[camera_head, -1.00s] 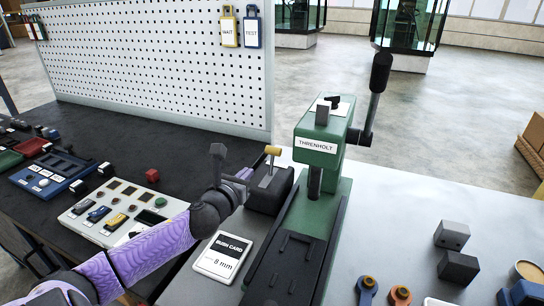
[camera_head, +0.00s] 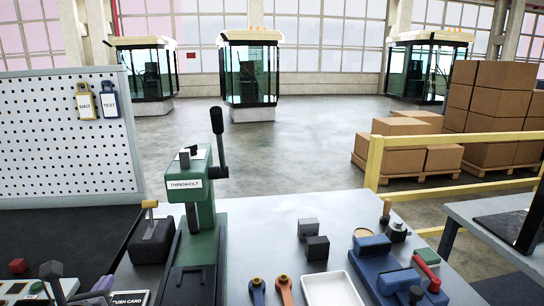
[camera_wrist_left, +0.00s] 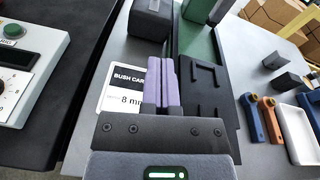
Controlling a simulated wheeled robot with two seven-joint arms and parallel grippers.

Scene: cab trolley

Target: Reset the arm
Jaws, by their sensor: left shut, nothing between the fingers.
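My left gripper (camera_head: 104,284) is at the lower left of the head view, mostly cut off by the bottom edge. In the left wrist view its two purple fingers (camera_wrist_left: 162,84) are pressed together with nothing between them. They show in front of the bush card (camera_wrist_left: 122,88) and beside the dark base of the green press (camera_wrist_left: 205,90). The press, labelled Threnholt (camera_head: 190,184), stands upright with its black-knobbed lever (camera_head: 218,140) raised. My right gripper is in neither view.
A dark block with a yellow-topped handle (camera_head: 152,240) stands left of the press. Two grey blocks (camera_head: 312,238), orange and blue parts, a white tray (camera_head: 332,290) and a blue fixture (camera_head: 385,268) are to the right. A yellow rail (camera_head: 374,165) and cartons (camera_head: 403,160) stand behind.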

